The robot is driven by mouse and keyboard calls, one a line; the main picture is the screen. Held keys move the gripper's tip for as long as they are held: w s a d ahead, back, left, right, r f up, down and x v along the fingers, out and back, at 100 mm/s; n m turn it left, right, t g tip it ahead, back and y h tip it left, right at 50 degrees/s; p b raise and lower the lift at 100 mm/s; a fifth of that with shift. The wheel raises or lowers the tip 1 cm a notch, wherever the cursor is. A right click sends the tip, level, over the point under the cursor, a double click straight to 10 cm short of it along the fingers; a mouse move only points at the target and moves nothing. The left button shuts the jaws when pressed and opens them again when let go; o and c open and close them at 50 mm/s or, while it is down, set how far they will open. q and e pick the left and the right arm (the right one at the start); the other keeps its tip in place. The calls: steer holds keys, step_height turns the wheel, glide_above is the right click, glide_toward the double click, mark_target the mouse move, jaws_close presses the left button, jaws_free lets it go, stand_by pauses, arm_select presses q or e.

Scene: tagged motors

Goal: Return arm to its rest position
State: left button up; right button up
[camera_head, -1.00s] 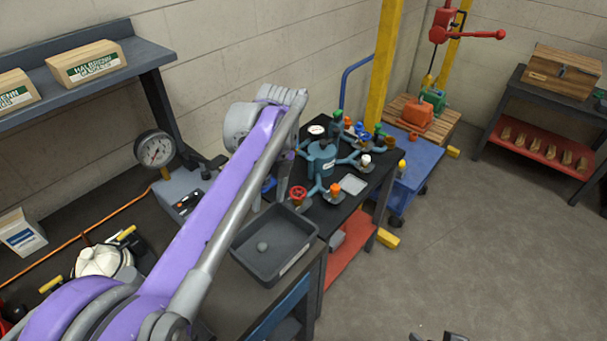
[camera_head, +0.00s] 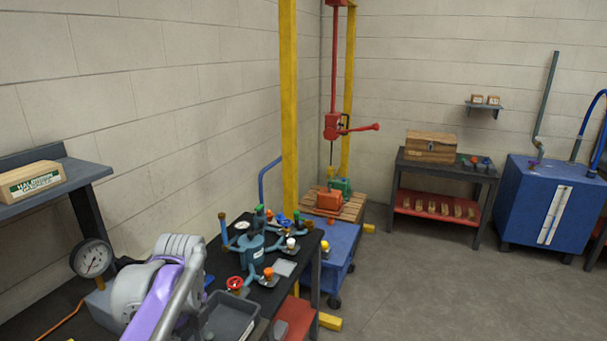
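My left arm (camera_head: 165,295), purple and grey, comes in at the lower left, over the dark workbench. Its gripper is hidden behind the arm's own links, so its fingers do not show. My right arm and gripper are out of view. The grey tray (camera_head: 228,320) is just right of my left arm, partly cut off by the bottom edge. The blue manifold (camera_head: 251,248) with coloured valve caps stands on the black bench behind the tray. A red handwheel (camera_head: 235,283) is at its near side.
A pressure gauge (camera_head: 92,258) stands left of my arm. Behind the bench are a blue cart (camera_head: 335,243), a pallet with orange and green motors (camera_head: 330,200) and a yellow post (camera_head: 289,120). A side table (camera_head: 443,185) and blue tank (camera_head: 547,205) stand farther right. The middle floor is clear.

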arm_select(q)
steer(key=s+d+f+n+t, duration=0.2)
steer(key=s+f+n, duration=0.4)
steer(key=n, duration=0.5)
steer(key=s+d+f+n+t+h, duration=0.1)
steer(key=s+f+n+t, duration=0.3)
steer(key=n, duration=0.6)
steer(key=shift+s+d+f+n+t, duration=0.35)
steer(key=shift+s+d+f, duration=0.5)
steer(key=shift+s+f, duration=0.55)
steer(key=shift+s+r, duration=0.1)
steer(key=shift+r, duration=0.1)
